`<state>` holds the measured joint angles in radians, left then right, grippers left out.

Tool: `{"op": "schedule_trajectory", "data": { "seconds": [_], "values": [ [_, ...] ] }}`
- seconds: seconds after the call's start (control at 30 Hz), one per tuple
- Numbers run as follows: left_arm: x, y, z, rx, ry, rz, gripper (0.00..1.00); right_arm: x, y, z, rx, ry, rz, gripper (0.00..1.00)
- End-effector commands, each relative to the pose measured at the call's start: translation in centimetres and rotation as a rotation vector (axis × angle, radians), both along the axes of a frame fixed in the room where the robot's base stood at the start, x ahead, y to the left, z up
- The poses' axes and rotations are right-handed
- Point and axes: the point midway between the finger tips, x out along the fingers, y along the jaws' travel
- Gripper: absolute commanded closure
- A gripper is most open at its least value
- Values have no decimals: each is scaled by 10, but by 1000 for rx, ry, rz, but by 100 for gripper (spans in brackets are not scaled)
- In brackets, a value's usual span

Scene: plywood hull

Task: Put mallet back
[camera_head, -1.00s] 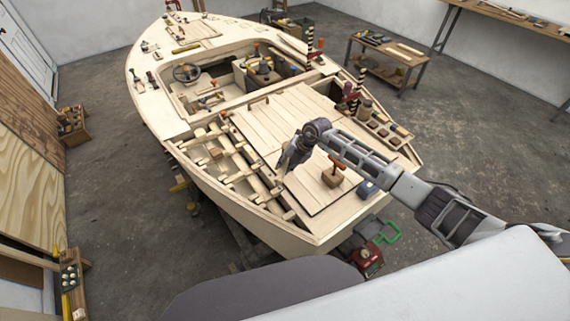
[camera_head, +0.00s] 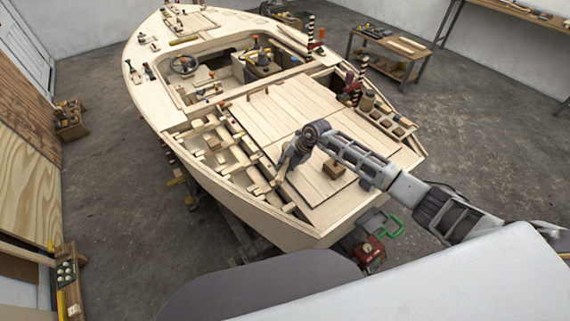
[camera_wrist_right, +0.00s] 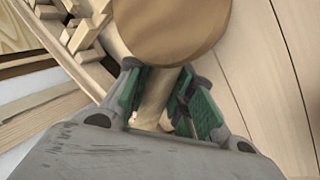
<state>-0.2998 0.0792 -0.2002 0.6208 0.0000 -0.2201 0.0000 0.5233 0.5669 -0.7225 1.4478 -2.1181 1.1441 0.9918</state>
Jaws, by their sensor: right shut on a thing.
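My right gripper (camera_head: 283,168) reaches in from the right over the boat's near deck, beside the open ribbed framing. In the right wrist view its green-padded fingers (camera_wrist_right: 168,105) are shut on the pale wooden handle (camera_wrist_right: 154,98) of the mallet. The mallet's round, brown wooden head (camera_wrist_right: 170,25) shows just beyond the fingertips, partly cut off by the top edge. In the head view the mallet is hard to make out against the pale wood. My left gripper is not in view.
The plywood hull (camera_head: 225,192) has open ribs left of the gripper and deck planks (camera_head: 285,112) right of it. A wooden block (camera_head: 334,168) sits on the deck under my arm. A divided tray (camera_head: 385,120) lies at the right edge. A tool table (camera_head: 385,62) stands behind.

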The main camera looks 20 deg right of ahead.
Motion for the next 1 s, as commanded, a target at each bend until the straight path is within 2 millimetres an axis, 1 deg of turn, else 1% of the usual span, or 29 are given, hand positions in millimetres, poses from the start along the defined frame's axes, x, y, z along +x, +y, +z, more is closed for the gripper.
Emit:
{"op": "schedule_trajectory", "data": {
  "seconds": [0.47,0.97,1.0],
  "values": [
    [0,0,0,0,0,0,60,1,1,0,2,-3,0,100],
    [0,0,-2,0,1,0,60,1,1,-4,2,-3,0,100],
    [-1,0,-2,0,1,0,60,1,1,-3,2,-3,0,73]
  ]
}}
